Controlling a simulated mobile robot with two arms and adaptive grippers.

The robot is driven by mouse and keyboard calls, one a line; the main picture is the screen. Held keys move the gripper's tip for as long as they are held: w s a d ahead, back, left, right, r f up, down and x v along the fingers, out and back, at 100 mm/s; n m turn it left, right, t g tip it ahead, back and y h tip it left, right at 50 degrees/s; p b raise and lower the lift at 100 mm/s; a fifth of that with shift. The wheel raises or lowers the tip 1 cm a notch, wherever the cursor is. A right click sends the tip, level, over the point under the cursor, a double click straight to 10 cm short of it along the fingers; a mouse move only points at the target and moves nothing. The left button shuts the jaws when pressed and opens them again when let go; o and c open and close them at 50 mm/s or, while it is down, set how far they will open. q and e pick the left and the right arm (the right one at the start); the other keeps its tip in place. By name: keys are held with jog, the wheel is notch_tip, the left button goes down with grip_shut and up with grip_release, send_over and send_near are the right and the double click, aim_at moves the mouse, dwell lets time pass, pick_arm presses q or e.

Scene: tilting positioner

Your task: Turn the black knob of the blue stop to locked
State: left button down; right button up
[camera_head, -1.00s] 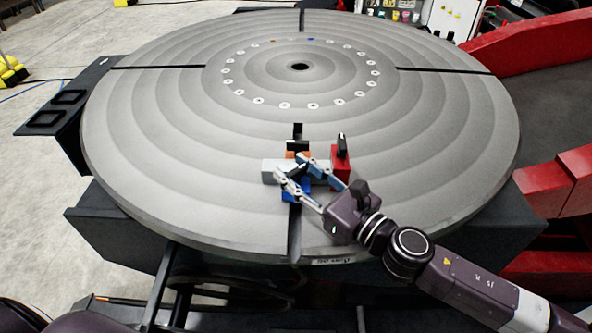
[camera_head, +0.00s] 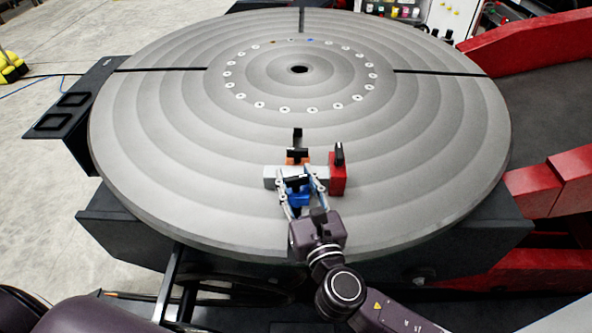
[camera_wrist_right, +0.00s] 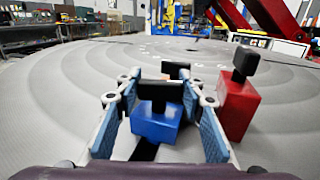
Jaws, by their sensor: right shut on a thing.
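The blue stop (camera_head: 299,197) sits near the front of the round grey table; it also shows in the wrist view (camera_wrist_right: 156,124). Its black knob (camera_wrist_right: 160,92) lies crosswise, left to right, on top of the stop. My right gripper (camera_head: 300,184) reaches in from the front and is shut on the black knob, with one blue-padded finger at each end of it. The fingers partly hide the stop's sides in the head view. My left gripper is not in view.
A light grey block (camera_head: 270,178) lies just behind the blue stop. A red stop (camera_head: 337,181) with an upright black knob stands close on the right, and an orange stop (camera_head: 297,157) behind. The rest of the turntable (camera_head: 190,180) around them is clear.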

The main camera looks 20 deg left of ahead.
jog(key=shift+m+t+h+p, duration=0.4)
jog(key=shift+m+t+h, duration=0.7)
jog(key=shift+m+h, duration=0.85)
jog(key=shift+r+h, duration=0.1)
jog(key=shift+h, duration=0.55)
jog(key=o, duration=0.9)
jog(key=v, duration=1.2)
jog(key=shift+f, duration=0.25)
